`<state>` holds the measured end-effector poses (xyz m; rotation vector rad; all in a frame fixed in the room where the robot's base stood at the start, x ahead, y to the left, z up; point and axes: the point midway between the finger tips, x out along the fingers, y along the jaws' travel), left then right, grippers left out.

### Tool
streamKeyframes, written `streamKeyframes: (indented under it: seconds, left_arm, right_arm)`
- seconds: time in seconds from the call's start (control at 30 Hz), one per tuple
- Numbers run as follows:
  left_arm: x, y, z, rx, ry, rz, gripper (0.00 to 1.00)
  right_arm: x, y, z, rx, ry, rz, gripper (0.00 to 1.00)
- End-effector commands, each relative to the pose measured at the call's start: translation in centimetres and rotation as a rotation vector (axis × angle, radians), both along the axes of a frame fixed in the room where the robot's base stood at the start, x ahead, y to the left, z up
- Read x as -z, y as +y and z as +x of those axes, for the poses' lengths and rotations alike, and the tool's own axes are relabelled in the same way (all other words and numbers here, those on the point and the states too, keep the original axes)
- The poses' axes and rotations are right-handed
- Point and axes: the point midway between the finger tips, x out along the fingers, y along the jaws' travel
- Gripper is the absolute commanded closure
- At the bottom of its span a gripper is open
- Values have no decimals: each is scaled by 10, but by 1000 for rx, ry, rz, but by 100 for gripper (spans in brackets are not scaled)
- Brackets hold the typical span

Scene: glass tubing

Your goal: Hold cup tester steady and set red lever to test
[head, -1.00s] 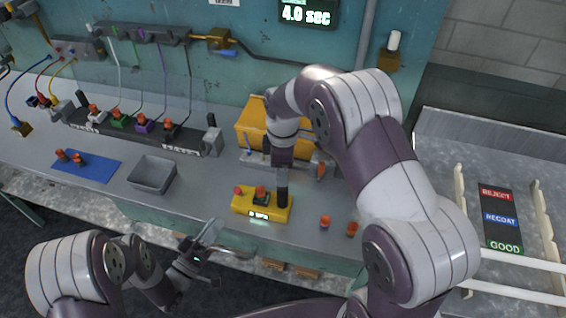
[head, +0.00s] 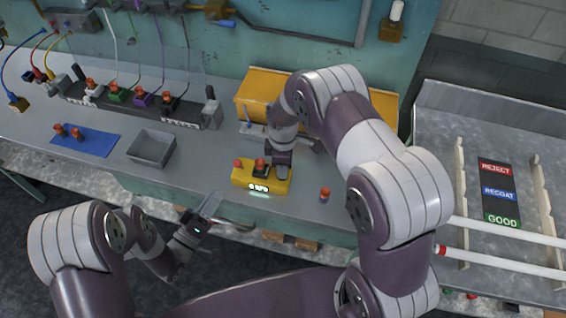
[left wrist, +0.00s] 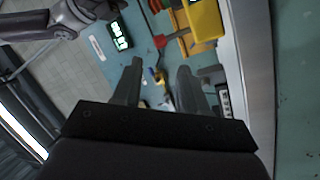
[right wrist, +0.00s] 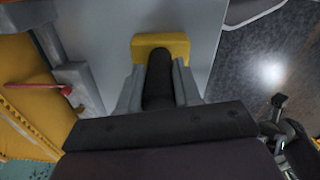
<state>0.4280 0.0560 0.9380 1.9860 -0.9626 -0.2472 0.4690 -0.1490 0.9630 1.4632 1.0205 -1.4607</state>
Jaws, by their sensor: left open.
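The yellow cup tester (head: 262,184) stands near the bench's front edge, with a lit readout on its front. It has a red knob or lever top (head: 237,163) at its left end and an orange-topped cup (head: 261,165) in its middle. My right gripper (head: 279,170) is down at its right end. In the right wrist view, its fingers (right wrist: 158,75) flank a black post (right wrist: 158,85) on the yellow base; I cannot tell whether they press on it. My left gripper (head: 214,203) is open and empty, in front of the bench left of the tester.
A grey bin (head: 151,149) and a blue mat (head: 85,140) with two cups lie to the left. A loose cup (head: 324,194) stands right of the tester. A larger yellow box (head: 262,92) is behind it. My right arm covers much of the right bench.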

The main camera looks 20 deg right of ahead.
Motion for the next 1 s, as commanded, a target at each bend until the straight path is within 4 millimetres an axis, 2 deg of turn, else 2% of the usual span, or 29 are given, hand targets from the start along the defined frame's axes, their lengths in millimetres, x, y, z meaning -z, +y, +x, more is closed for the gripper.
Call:
streamKeyframes:
  seconds: [0.03, 0.07, 0.13, 0.27, 0.37, 0.47, 0.57, 0.63, 0.8, 1.0]
  left_arm:
    - [0, 0, 0, 0, 0, 0, 57]
    - [0, 0, 0, 0, 0, 0, 57]
    - [0, 0, 0, 0, 0, 0, 57]
    - [9, 8, -3, -23, 22, -1, 100]
    - [24, 26, 13, -64, 16, -2, 100]
    - [37, 45, 36, -64, -72, 36, 100]
    - [46, 62, 52, -67, -348, 222, 100]
    - [49, 72, 58, -81, -612, 394, 100]
    - [49, 86, 57, -161, -1291, 781, 100]
    - [37, 86, 50, -335, -1995, 1065, 100]
  right_arm:
    - [0, 0, 0, 0, 0, 0, 89]
    - [0, 0, 0, 0, 0, 0, 99]
    - [0, 0, 0, 0, 0, 0, 100]
    - [0, 0, 0, 0, 0, 0, 100]
    - [0, 0, 0, 0, 0, 0, 100]
    - [-1, 0, 0, 0, -1, 0, 100]
    - [-1, 0, 0, 0, -1, 1, 100]
    - [-1, 0, 0, 0, -1, 1, 100]
    - [-1, 0, 0, 0, -1, 0, 100]
    - [-1, 0, 0, 0, -1, 0, 100]
